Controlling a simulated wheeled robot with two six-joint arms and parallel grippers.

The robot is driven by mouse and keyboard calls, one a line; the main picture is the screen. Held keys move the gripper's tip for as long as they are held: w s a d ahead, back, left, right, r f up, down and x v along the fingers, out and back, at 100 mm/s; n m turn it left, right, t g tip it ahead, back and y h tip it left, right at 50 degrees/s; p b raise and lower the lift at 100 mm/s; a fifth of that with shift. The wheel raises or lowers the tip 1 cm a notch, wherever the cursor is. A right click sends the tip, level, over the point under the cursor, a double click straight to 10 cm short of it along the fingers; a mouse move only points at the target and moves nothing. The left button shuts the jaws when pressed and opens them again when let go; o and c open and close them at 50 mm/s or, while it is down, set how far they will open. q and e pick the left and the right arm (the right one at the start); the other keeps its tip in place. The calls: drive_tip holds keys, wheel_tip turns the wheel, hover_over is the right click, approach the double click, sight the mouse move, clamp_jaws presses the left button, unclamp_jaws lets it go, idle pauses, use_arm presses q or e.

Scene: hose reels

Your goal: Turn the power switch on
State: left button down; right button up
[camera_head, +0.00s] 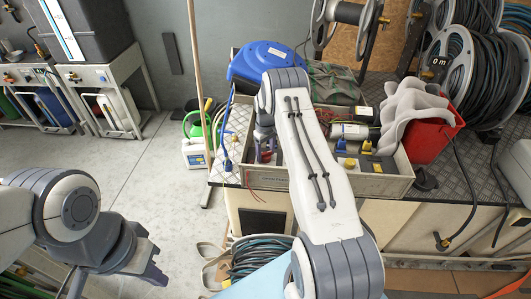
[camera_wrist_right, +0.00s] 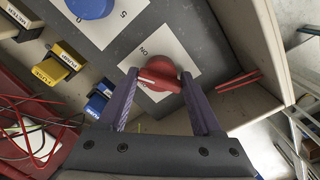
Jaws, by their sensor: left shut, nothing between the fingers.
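A red rotary switch (camera_wrist_right: 160,75) sits on a white plate with an upside-down "ON" label in the right wrist view. Its white line lies toward the left side of the knob. My right gripper (camera_wrist_right: 158,82) has its two purple fingers apart, one on each side of the red knob. I cannot tell whether the fingertips touch it. In the head view my right gripper (camera_head: 265,153) reaches into the box on the bench, and my arm hides part of the box. My left gripper (camera_head: 153,273) is shut and empty at lower left, over the floor, away from the bench.
A blue knob (camera_wrist_right: 90,6) is beside the red switch. Yellow (camera_wrist_right: 55,65) and blue (camera_wrist_right: 98,103) labelled parts lie left of it. The box wall (camera_wrist_right: 255,40) is close on the right. A red bin (camera_head: 430,140) and hose reels (camera_head: 465,75) stand at the right of the bench.

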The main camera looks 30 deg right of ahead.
drive_tip(key=c, duration=0.6)
drive_tip(key=shift+m, duration=0.3)
drive_tip(key=shift+m+b, duration=0.8)
drive_tip(key=shift+m, duration=0.1)
drive_tip(key=shift+m+b, duration=0.8)
drive_tip(key=shift+m, duration=1)
drive_tip(key=o, duration=1.1)
drive_tip(key=shift+r, duration=0.1)
